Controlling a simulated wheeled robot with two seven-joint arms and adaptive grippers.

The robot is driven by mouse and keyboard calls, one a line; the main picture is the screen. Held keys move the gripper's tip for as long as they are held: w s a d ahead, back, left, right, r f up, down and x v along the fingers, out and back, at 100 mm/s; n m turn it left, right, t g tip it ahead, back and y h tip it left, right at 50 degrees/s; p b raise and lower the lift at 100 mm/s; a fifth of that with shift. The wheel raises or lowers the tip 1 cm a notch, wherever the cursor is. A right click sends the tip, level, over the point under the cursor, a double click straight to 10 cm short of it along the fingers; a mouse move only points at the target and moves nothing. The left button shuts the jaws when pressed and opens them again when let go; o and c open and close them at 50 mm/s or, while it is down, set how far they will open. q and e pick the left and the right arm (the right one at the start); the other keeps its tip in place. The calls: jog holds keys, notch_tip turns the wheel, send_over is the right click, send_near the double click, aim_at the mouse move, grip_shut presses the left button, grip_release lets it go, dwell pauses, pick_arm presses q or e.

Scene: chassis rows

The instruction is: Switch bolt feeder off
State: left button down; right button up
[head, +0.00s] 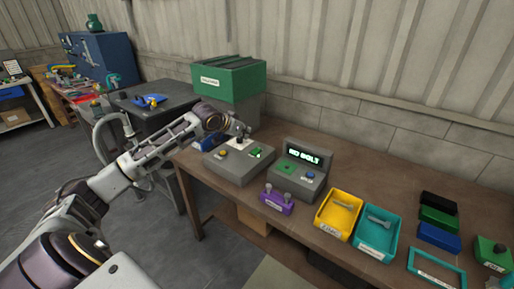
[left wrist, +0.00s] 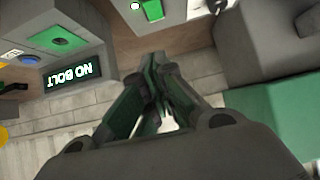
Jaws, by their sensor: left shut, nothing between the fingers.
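A grey control box (head: 228,167) on the bench has a yellow button and a green rocker-like part (head: 256,152) on its top. A large green bin (head: 229,80) with a white label too small to read stands on a grey base behind it. My left gripper (head: 240,136) is shut and empty over the back of the control box, near a white plate. In the left wrist view the closed fingertips (left wrist: 154,60) point toward a green part (left wrist: 152,9), with a gap visible. My right gripper is not in view.
A grey unit with a display (head: 304,155) reading "NO BOLT" stands to the right. The bench front edge is clear.

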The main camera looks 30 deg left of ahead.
pick_arm(q)
jog(key=shift+w, duration=0.1)
dwell(0.3)
send_over(257, 151)
jog(key=shift+s+f, duration=0.15)
jog(key=shift+f, duration=1.35)
jog(key=shift+s+f, duration=0.1)
jog(key=shift+f, duration=1.4)
jog(key=shift+w+f+p, duration=0.15)
jog(key=shift+f, duration=0.85)
jog(key=shift+w+f+p, duration=0.1)
jog(key=shift+f+p, duration=0.05)
jog(key=shift+f, duration=0.95)
